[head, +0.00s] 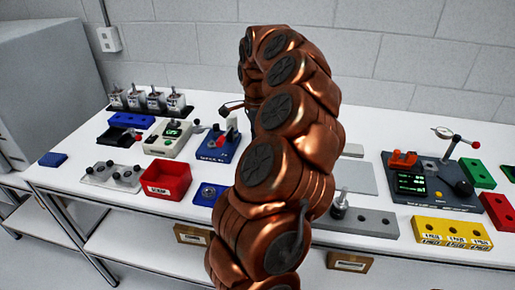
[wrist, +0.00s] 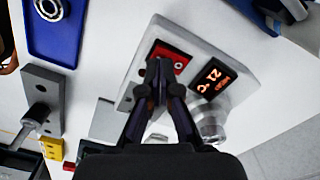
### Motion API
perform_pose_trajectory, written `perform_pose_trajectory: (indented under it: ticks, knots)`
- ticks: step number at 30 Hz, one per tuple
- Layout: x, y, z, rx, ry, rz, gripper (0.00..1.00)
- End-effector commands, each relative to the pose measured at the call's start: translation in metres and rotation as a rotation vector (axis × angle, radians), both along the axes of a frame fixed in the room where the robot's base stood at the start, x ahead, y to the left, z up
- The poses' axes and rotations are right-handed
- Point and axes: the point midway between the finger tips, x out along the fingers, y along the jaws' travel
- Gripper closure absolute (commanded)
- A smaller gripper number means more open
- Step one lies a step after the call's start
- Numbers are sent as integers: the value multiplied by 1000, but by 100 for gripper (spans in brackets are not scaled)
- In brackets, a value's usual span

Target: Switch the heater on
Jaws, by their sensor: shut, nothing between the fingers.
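The heater (wrist: 142,52) is a pale grey box in the middle of the wrist view. On its face are a red switch (wrist: 179,62) in a black frame, a dark display (wrist: 211,80) with orange figures reading 21 °C, and a round silver knob (wrist: 210,125). My gripper (wrist: 160,68) is shut and empty. Its fingertips overlap the lower left part of the switch frame and hide some of it. I cannot tell whether they touch it or which way the switch is set. In the head view my arm hides the heater and my gripper.
A blue tray with a ring (head: 208,194) and a red bin (head: 167,181) lie left of my arm. A grey block with a lever (head: 372,222), a yellow block (head: 452,232) and a dark instrument (head: 430,190) stand to the right. Bare white table (head: 215,103) shows behind.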

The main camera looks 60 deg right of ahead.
Motion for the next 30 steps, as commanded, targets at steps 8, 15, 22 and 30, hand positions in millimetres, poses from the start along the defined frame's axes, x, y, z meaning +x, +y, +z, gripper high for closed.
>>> perform_pose_trajectory:
  ticks: [8,15,22,30]
  knots:
    - [0,0,-4,0,0,0,100]
    - [0,0,-7,0,0,0,100]
    - [0,0,-9,0,0,0,100]
    - [0,0,-12,0,0,0,100]
